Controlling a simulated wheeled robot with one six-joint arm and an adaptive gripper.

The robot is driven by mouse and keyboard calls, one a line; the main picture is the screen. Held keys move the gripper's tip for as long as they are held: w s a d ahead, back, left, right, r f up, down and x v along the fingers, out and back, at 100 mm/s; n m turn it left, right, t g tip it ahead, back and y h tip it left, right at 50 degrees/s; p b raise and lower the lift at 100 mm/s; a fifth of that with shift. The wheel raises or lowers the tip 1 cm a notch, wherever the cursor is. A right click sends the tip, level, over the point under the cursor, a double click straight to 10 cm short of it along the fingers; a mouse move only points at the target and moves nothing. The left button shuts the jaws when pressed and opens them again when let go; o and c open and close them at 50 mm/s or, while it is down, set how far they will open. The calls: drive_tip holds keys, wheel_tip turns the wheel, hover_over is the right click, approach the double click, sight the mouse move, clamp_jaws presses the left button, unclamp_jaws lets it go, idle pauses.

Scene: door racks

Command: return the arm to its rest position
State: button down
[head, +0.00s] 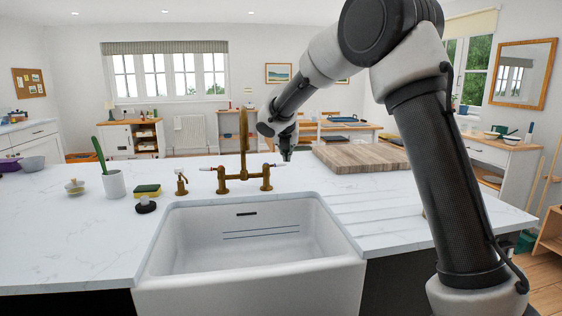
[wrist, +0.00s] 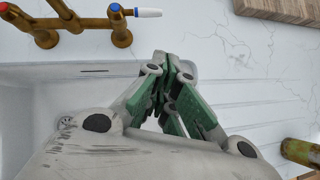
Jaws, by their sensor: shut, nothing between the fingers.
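My arm is raised and bent, reaching from the right side of the head view over the worktop. The fingertips are small and dark in the head view.
A white sink (head: 250,290) lies in front, with a brass tap (head: 243,150) behind it. A wooden board (head: 362,155) lies right of my gripper. A sponge (head: 148,190) and a white pot (head: 114,184) stand left. A greenish-brown object (wrist: 301,152) shows at the wrist view's lower right.

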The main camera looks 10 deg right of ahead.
drive_tip(key=s+d+f+m+g, duration=0.2)
drive_tip(key=s+d+m, duration=0.2)
drive_tip(key=s+m, duration=0.45)
drive_tip(key=s+d+f+m+g, duration=0.2)
drive_tip(key=s+d+f+m, duration=0.1)
drive_tip(key=s+m, duration=0.55)
drive_tip(key=s+d+r+m, duration=0.1)
drive_tip(key=s+d+m, duration=0.2)
drive_tip(key=s, duration=0.7)
drive_tip(key=s+d+r+m+y, duration=0.1)
drive_tip(key=s+d+r+m, duration=0.1)
drive_tip(key=s+m, duration=0.5)
drive_tip(key=s+d+r+m+y, duration=0.1)
drive_tip(key=s+d+m, duration=0.3)
drive_tip(key=s, duration=1.1)
drive_tip(key=shift+d+r+m+t, duration=0.25)
drive_tip(key=shift+r+m+t, duration=0.15)
drive_tip(key=shift+r+m, duration=0.45)
drive_tip(key=shift+f, duration=0.1)
